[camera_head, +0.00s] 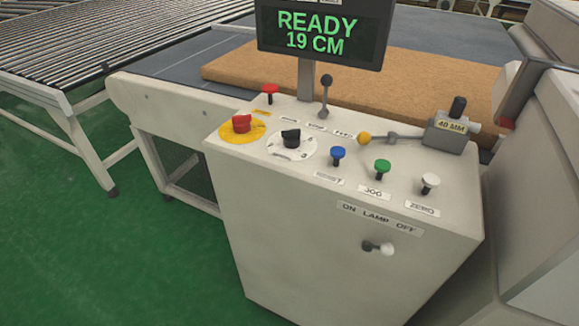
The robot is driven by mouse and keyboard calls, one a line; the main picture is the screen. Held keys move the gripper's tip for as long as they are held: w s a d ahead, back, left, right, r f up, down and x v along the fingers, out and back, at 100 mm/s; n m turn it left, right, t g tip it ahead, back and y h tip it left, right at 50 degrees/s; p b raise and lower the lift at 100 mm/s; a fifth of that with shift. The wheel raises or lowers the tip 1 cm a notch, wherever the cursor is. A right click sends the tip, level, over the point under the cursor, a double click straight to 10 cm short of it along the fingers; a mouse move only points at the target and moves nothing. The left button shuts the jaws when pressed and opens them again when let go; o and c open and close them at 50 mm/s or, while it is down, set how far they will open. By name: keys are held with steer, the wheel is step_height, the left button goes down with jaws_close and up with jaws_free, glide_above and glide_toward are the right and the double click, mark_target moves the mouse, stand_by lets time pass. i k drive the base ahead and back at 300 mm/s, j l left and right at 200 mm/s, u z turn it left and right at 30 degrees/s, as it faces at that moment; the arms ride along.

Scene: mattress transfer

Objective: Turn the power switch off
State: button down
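No switch carries a label that I can read as power. A red rotary knob (241,123) sits on a round yellow plate (228,137) at the left end of the sloped top of the beige control console (300,240). It has the look of a main power switch, but I cannot read its plate or its setting. Low on the front face, a small lever with a pale tip (386,249) points right, under a label (380,218) reading "ON LAMP OFF". The display (318,65) is lit green with "READY 19 CM". My gripper is not in view.
Green floor (120,250) is clear at left.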

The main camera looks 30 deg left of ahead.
mark_target(241, 123)
steer(key=u, duration=1.35)
steer(key=i+l+u, duration=0.45)
steer(key=k+l, duration=0.05)
steer(key=k, duration=0.05)
